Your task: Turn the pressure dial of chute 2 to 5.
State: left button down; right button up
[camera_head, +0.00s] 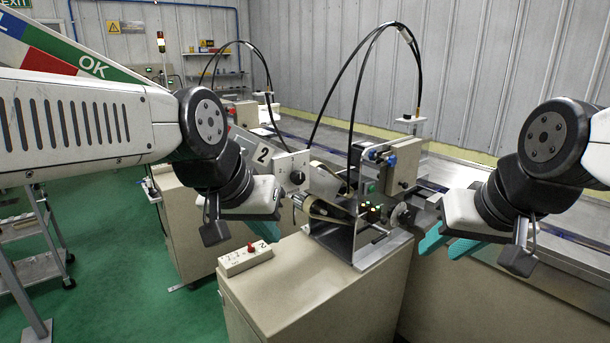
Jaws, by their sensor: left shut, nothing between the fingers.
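A white plate (287,163) with a black pressure dial (297,177) stands beside the sign reading 2 (262,154), at the middle of the head view. The dial's setting is too small to read. My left gripper (267,231) is shut and empty. In the picture it is just below and left of the dial, and I see no contact. My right gripper (445,246) is at the right, far from the dial; its two teal fingers look spread apart, with nothing visible between them.
The chute machine (368,215) with knobs and rollers stands on a beige cabinet (310,285). A white box with a red switch (245,258) lies on the cabinet's left edge. Black hoses (352,100) arch overhead. A conveyor runs behind at right.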

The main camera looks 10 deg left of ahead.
aim_at(297, 177)
jog(key=u, duration=3.2)
jog(key=z, duration=2.5)
jog(key=k+z, duration=0.1)
jog(key=z, duration=0.15)
jog(key=k, duration=0.3)
